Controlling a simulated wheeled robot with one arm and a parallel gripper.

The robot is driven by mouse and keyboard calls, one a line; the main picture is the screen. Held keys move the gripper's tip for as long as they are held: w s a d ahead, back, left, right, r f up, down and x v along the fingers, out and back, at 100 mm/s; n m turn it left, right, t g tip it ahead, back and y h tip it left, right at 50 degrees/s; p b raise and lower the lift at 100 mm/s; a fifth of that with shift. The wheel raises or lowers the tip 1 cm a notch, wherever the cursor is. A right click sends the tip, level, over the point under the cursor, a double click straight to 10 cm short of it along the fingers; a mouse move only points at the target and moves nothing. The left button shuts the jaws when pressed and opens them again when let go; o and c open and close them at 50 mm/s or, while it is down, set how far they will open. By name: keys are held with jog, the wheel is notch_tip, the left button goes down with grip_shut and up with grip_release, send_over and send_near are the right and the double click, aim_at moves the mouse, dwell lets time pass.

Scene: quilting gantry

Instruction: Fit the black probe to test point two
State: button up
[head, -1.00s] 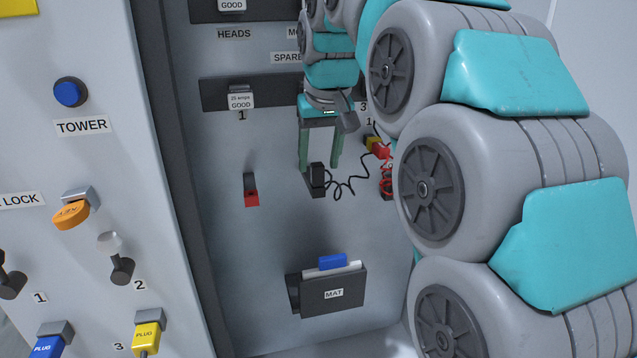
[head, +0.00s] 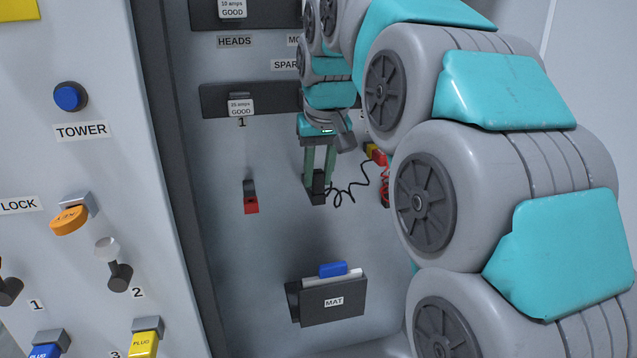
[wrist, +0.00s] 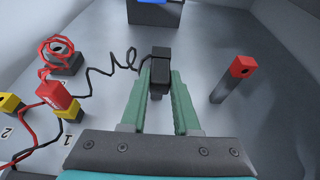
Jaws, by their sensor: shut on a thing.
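My gripper (head: 319,188) is shut on the black probe (wrist: 160,68), with one green finger on each side of it. In the head view the probe (head: 319,183) sits at a dark stand on the panel; I cannot tell if it is still seated. A curly black lead runs from it toward the red plug (wrist: 53,93). In the wrist view a yellow-topped post beside the number 2 (wrist: 10,103) is at the left edge. Another yellow-topped post (wrist: 69,110) is near the number 1, close to the red plug.
A red-topped post (head: 251,198) stands apart, left of my gripper in the head view. The grey MAT pocket (head: 333,303) is below. A coiled red lead (wrist: 57,48) hangs at a dark stand. My arm covers the right of the head view.

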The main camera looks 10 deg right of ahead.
aim_at(317, 170)
jog(key=shift+r, duration=0.25)
grip_shut()
jog(key=shift+r+p, duration=1)
jog(key=shift+r, duration=0.35)
jog(key=s+b, duration=0.1)
jog(key=s, duration=0.7)
jog(key=shift+b, duration=0.35)
dwell(0.8)
jog(key=shift+d, duration=0.1)
